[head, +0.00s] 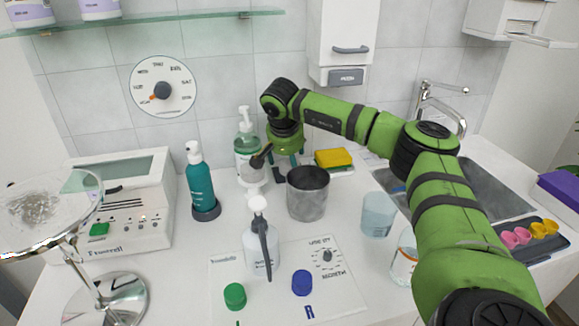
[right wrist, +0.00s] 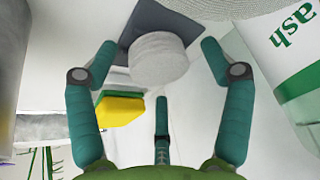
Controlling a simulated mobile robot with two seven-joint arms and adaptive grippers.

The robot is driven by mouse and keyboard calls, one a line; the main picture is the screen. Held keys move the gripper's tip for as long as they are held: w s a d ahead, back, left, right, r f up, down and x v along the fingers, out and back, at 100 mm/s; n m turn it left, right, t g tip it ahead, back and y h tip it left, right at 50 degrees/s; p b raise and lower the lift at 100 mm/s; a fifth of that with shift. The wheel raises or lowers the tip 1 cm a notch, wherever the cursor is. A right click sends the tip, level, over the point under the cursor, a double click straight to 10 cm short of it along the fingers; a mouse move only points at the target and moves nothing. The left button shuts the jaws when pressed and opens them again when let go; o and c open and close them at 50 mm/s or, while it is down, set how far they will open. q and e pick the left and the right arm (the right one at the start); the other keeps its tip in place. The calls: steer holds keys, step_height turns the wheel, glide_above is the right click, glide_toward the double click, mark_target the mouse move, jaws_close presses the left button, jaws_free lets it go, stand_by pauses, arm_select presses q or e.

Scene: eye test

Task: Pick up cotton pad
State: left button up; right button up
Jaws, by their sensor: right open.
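The cotton pad (right wrist: 157,58) is a white, round, thick disc in the right wrist view, lying over a dark grey square piece (right wrist: 150,20). My right gripper (head: 285,158) has teal fingers and is open at the back of the counter. In the right wrist view its two side fingertips are spread to the left and right of the pad, with a third finger below it. Nothing is held. I cannot tell whether a finger touches the pad. In the head view the pad is not visible. My left gripper is not in view.
A yellow and green sponge (head: 333,158) lies right of the gripper. A grey metal cup (head: 307,197) stands just in front. A soap bottle (head: 245,140) and a teal pump bottle (head: 200,180) stand to the left. The sink (head: 480,190) is at right.

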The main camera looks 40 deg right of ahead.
steer(key=c, duration=0.7)
steer(key=shift+c, duration=0.2)
steer(key=shift+r, duration=0.15)
